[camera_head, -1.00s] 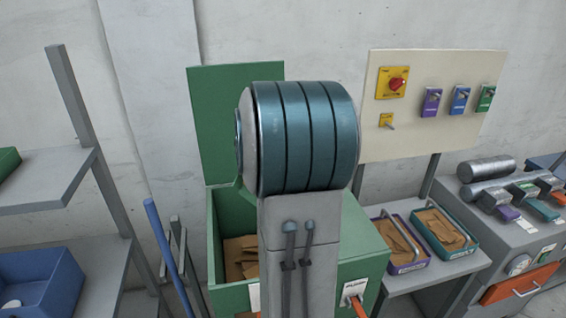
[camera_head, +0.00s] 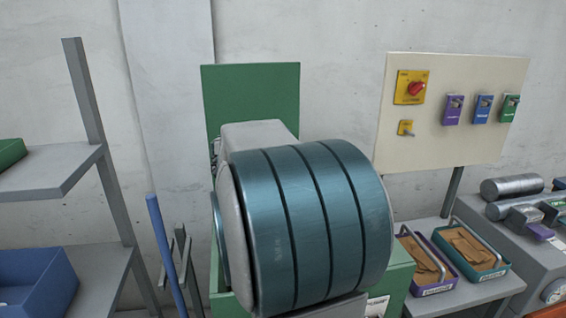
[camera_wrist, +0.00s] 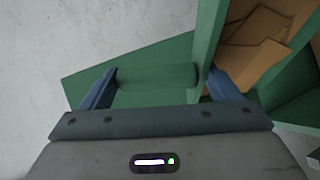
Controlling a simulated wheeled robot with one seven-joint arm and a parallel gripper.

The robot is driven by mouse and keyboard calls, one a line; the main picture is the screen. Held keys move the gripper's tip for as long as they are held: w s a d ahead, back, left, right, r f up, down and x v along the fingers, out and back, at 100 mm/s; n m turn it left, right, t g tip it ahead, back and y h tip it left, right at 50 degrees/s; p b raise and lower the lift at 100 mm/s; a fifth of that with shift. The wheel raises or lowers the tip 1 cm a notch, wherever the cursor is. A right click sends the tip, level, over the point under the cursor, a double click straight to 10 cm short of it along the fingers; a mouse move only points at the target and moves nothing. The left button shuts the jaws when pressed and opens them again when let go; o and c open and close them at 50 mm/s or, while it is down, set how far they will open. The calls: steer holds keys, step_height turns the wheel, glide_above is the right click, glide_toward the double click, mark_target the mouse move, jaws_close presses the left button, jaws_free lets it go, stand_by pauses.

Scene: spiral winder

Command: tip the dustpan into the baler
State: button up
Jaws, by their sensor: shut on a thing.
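The green baler (camera_head: 398,285) stands behind my arm, with its green lid (camera_head: 250,88) upright against the wall. In the wrist view brown cardboard (camera_wrist: 255,50) lies inside it, right of a green wall (camera_wrist: 207,38). My gripper (camera_wrist: 158,88) is shut on a green bar (camera_wrist: 155,77) that spans between its blue fingers. The bar lies over the lid panel (camera_wrist: 150,52) and seems part of it. My arm hides the gripper and most of the baler in the head view. I cannot make out a dustpan with certainty.
Handled trays, one purple (camera_head: 425,262) and one teal (camera_head: 475,252), hold brown pieces on a bench at right. A switch panel (camera_head: 450,140) hangs above. A blue pole (camera_head: 160,245) and shelves with a blue bin (camera_head: 40,285) stand at left.

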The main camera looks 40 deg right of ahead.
steer(key=shift+a+r+n+t+h+b, duration=0.25)
steer(key=shift+a+h+b, duration=0.5)
steer(key=shift+b, duration=0.85)
steer(key=shift+a+r+n+t+h+b, duration=0.15)
steer(key=shift+a+r+h+b, duration=0.2)
steer(key=shift+a+b, duration=0.95)
steer(key=shift+d+b, duration=0.3)
steer(key=shift+d, duration=0.05)
